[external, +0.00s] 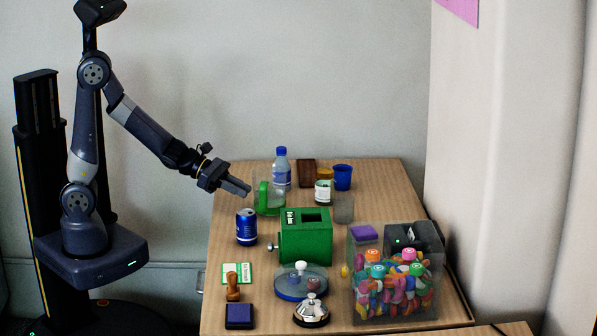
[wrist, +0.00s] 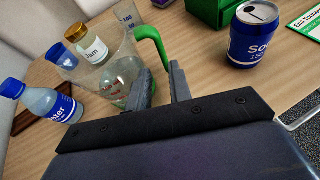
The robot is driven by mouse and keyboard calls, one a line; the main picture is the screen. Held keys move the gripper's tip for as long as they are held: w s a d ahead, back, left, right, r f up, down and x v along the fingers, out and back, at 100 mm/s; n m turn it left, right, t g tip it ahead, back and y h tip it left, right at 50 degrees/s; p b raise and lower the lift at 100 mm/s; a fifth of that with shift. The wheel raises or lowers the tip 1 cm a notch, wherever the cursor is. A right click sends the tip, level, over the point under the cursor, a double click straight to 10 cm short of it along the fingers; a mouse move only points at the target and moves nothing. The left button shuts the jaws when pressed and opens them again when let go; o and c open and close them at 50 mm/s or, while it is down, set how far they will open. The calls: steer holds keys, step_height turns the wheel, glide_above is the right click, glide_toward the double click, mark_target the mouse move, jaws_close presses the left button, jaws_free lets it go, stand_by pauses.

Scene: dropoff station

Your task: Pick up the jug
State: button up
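The jug (external: 270,206) is clear with a green handle and stands upright on the table behind the blue soda can. In the wrist view the jug (wrist: 117,77) is just ahead, with its green handle (wrist: 150,38) toward my fingers. My gripper (external: 246,189) is at the jug's left side, level with the handle. In the wrist view my gripper (wrist: 160,76) is open, with a gap between the fingers. The handle's lower part lies at or just beyond this gap; I cannot tell whether a finger touches it. The near finger hides part of the jug.
A water bottle (external: 281,171), a jam jar (external: 323,191), a blue cup (external: 342,177) and a clear cup (external: 344,209) stand close around the jug. A soda can (external: 246,228) and a green box (external: 305,241) are in front. Bare table (external: 389,190) lies at right.

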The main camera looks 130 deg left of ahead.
mark_target(269, 193)
steer(key=shift+d+b+x, duration=0.2)
steer(key=shift+b+x, duration=0.2)
steer(key=shift+x, duration=2.6)
steer(key=shift+f, duration=0.1)
steer(key=shift+c, duration=0.2)
jaws_close()
